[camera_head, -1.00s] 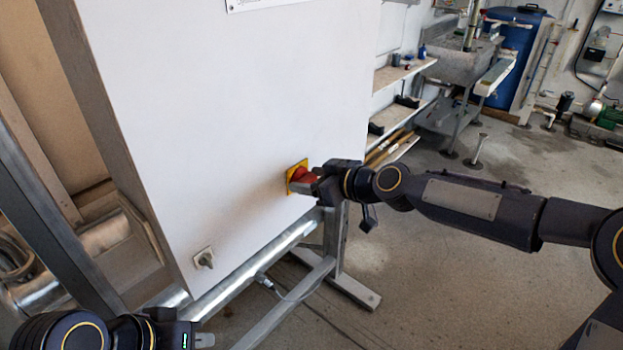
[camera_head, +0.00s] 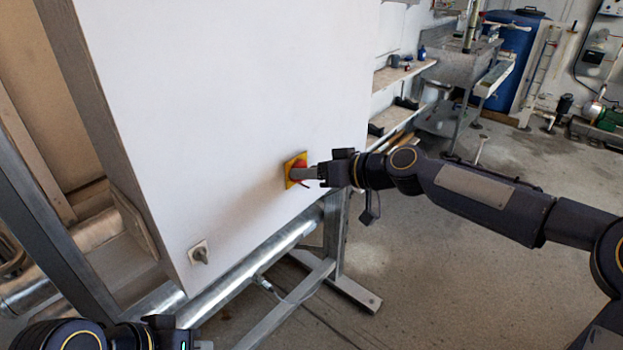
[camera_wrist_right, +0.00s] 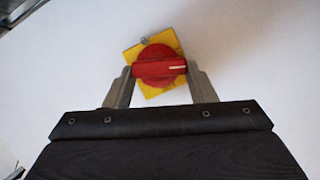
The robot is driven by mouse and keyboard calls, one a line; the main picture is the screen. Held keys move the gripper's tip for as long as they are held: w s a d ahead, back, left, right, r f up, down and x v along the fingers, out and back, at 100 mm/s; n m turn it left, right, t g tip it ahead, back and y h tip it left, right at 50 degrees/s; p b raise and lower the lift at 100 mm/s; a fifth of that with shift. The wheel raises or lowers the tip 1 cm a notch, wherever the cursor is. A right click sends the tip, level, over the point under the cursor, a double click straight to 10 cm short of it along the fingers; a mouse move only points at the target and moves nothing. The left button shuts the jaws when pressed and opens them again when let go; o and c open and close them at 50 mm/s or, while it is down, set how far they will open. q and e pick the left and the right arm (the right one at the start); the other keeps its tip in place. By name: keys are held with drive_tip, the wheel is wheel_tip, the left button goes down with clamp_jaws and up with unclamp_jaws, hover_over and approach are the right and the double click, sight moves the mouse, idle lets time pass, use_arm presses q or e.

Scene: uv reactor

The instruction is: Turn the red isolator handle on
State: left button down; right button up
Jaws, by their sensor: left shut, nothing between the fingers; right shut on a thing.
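The red isolator handle (camera_head: 296,173) sits on a yellow square plate (camera_head: 289,183) on the white cabinet front. In the right wrist view the round red handle (camera_wrist_right: 158,69) has its grip bar lying across the picture, with a white mark at its right end, and the yellow plate (camera_wrist_right: 174,40) looks tilted. My right gripper (camera_wrist_right: 160,74) is shut on the grip bar, one finger at each end. In the head view the right gripper (camera_head: 305,173) reaches the handle from the right and partly hides it. My left gripper (camera_head: 203,345) is shut and empty at the bottom edge.
The white cabinet (camera_head: 240,100) stands on a metal frame (camera_head: 340,225). A small grey knob (camera_head: 199,253) sits low on its front. Shelves (camera_head: 400,75), a sink (camera_head: 465,65) and a blue barrel (camera_head: 513,50) are behind. The floor to the right is mostly clear.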

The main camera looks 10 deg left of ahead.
drive_tip(key=shift+w+d+f+m+g+y+b, duration=0.15)
drive_tip(key=shift+m+g+y+b, duration=0.2)
drive_tip(key=shift+m+b, duration=0.35)
drive_tip(key=shift+m, duration=0.3)
drive_tip(key=o, duration=1)
drive_tip(key=shift+c, duration=0.2)
drive_tip(key=b+v, duration=0.1)
drive_tip(key=v, duration=0.6)
drive_tip(key=shift+d, duration=0.35)
drive_tip(key=shift+c, duration=0.2)
